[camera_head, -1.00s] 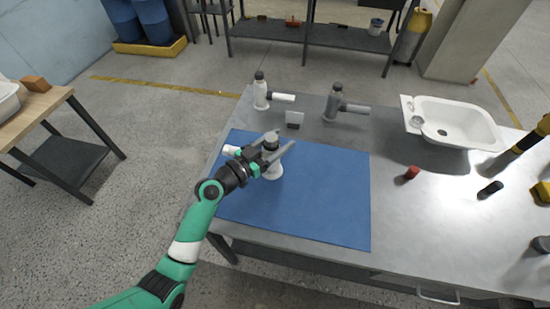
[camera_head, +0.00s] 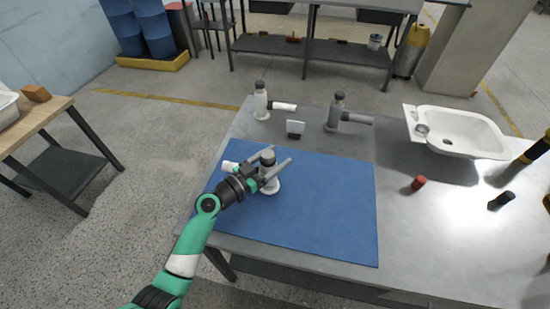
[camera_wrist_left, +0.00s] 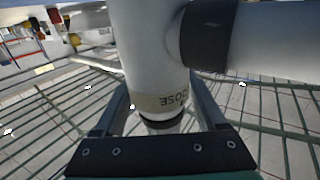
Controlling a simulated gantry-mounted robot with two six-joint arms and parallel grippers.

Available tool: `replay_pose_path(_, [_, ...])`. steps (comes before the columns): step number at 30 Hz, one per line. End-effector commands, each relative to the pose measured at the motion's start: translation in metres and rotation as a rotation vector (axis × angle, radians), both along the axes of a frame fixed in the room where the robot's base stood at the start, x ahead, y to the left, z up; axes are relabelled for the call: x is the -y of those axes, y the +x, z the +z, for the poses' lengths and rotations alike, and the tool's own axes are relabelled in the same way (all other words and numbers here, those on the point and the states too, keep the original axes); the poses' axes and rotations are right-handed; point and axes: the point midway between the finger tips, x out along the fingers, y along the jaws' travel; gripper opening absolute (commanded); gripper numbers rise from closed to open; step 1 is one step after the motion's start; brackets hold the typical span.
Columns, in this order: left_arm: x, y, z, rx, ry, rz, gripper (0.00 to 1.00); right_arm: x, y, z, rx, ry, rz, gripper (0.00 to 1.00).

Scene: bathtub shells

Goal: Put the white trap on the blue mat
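A white trap (camera_head: 272,186) with a grey cap stands upright on the blue mat (camera_head: 320,215), near its left side. Its white side pipe (camera_head: 230,166) points left. My left gripper (camera_head: 276,160) is around its upper part, one finger on each side. In the left wrist view the trap's white body (camera_wrist_left: 150,50) is large between the spread fingers, with gaps beside its lower end. The gripper (camera_wrist_left: 160,105) looks open. My right gripper is not in view.
Another white trap (camera_head: 261,103) and a grey trap (camera_head: 337,112) stand behind the mat, with a small card (camera_head: 295,128) between them. A white basin (camera_head: 460,128), a red part (camera_head: 418,183) and a black part (camera_head: 502,200) are to the right. The mat's right half is clear.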

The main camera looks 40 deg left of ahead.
Motion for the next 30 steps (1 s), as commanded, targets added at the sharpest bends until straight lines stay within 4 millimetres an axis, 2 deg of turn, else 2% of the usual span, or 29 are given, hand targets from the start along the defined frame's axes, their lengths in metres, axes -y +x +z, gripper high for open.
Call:
replay_pose_path(1, [0.000, 0.000, 0.000, 0.000, 0.000, 0.000, 0.84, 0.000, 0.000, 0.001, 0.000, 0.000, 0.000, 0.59])
replay_pose_path(3, [0.000, 0.000, 0.001, 0.000, 0.000, 0.000, 0.93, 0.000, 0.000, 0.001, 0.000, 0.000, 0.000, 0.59])
replay_pose_path(14, [0.000, -0.002, 0.005, 0.000, -0.001, 0.001, 0.93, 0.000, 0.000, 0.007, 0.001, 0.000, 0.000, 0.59])
replay_pose_path(17, [-0.003, -0.018, 0.004, 0.000, -0.001, 0.004, 0.93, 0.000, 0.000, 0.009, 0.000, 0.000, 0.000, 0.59])
replay_pose_path(24, [-0.010, -0.078, 0.003, -0.001, -0.003, 0.006, 0.93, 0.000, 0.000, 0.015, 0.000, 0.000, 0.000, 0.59])
replay_pose_path(30, [-0.012, -0.112, 0.003, -0.001, -0.001, 0.003, 0.93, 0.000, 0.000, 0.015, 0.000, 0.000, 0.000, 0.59])
